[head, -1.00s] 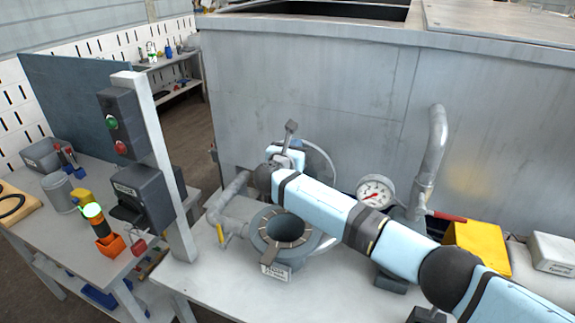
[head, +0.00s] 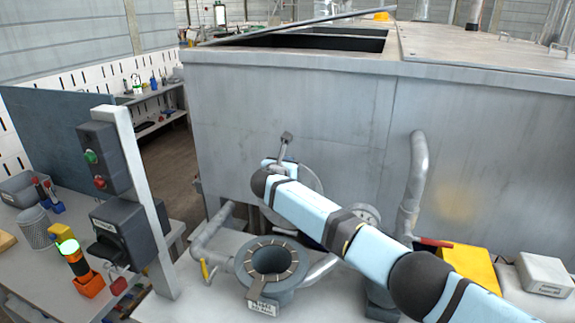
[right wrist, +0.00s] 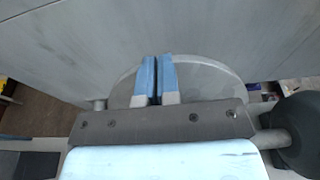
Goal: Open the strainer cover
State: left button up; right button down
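The strainer (head: 245,268) is a grey round body on the bench with an open, ringed mouth and a label plate on its front. Its cover (head: 308,183), a grey disc, stands up behind the mouth, close to the tank wall. The cover also shows behind the fingers in the right wrist view (right wrist: 215,78). My right gripper (right wrist: 157,78) is at the cover, its two blue fingers close together with a thin dark gap. I see nothing clearly held between them. In the head view my wrist and forearm hide part of the cover. My left gripper is not in view.
A large grey tank (head: 290,100) stands behind. A gauge (head: 367,214), a bent pipe (head: 415,170) and a yellow box (head: 470,268) are at right. A post with a control box (head: 103,157) stands at left.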

jog(key=shift+w+d+r, duration=0.15)
jog(key=shift+d, duration=0.15)
